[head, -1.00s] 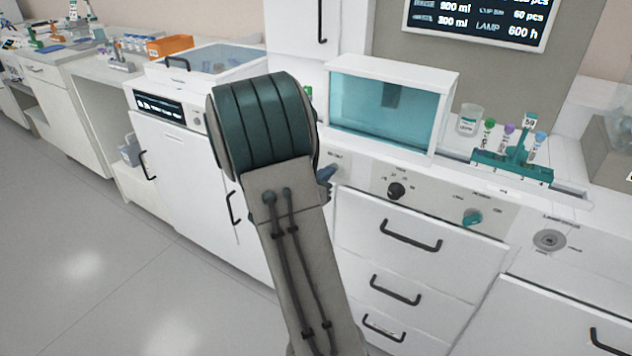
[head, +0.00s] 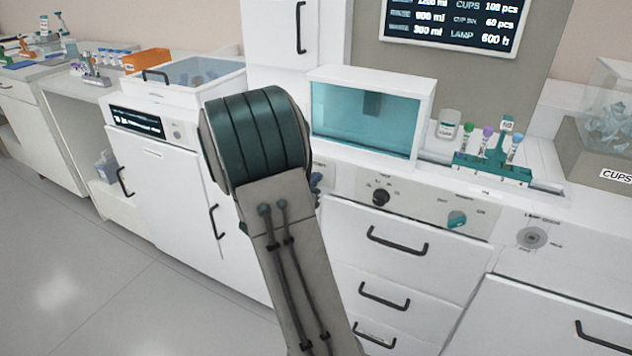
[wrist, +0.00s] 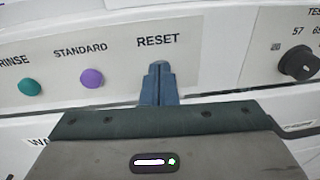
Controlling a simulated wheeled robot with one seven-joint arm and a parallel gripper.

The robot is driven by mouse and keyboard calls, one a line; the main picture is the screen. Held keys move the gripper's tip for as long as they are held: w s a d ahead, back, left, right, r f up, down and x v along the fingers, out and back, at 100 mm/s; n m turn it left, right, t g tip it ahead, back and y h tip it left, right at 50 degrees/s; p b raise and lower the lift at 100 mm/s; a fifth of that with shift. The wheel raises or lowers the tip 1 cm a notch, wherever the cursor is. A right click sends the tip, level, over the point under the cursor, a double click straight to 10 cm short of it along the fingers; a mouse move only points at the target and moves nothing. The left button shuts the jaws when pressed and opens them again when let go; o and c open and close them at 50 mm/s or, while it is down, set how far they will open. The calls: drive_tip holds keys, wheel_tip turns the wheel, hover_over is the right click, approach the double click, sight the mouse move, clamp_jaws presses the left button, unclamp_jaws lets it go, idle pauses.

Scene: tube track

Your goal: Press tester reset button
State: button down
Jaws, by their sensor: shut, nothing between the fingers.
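The RESET label (wrist: 158,40) is printed on the light grey control panel (wrist: 120,75) in the wrist view. My gripper (wrist: 160,68) is shut and empty, its blue fingertips just below that label, at or very near the panel. The reset button is hidden behind the fingertips; I cannot tell whether they touch or press it. A purple STANDARD button (wrist: 92,78) and a green RINSE button (wrist: 29,87) are to the left. In the head view my arm covers most of the gripper; only a bit of blue finger (head: 316,182) shows beside the panel.
A black knob (wrist: 299,60) is on a separate panel to the right. In the head view, a teal-glass chamber (head: 366,122) stands above the panels, with a tube rack (head: 490,168) to its right. Drawers with black handles (head: 397,243) are below. The floor at left is clear.

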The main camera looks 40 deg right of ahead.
drive_tip(key=shift+d+r, duration=0.25)
drive_tip(key=shift+r, duration=0.05)
drive_tip(key=f+p+v, duration=0.1)
drive_tip(key=v, duration=1.3)
drive_tip(key=shift+a+r, duration=0.2)
drive_tip(key=shift+a, duration=0.1)
drive_tip(key=s+a+r+m+g+y+p, duration=0.1)
drive_tip(key=s+r+m+g+y+p, duration=0.25)
drive_tip(key=s+m, duration=0.35)
drive_tip(key=s+r+m+g+y+p, duration=0.3)
drive_tip(key=s+r+m+g+p, duration=0.15)
drive_tip(key=s+m, duration=0.25)
drive_tip(key=s+a+r+m+t+y+p, duration=0.3)
drive_tip(key=a+r+m+y+p, duration=0.4)
drive_tip(key=a, duration=0.6)
drive_tip(key=shift+r+m+t+y, duration=0.5)
drive_tip(key=shift+r+m+y, duration=0.45)
drive_tip(key=shift+y, duration=0.2)
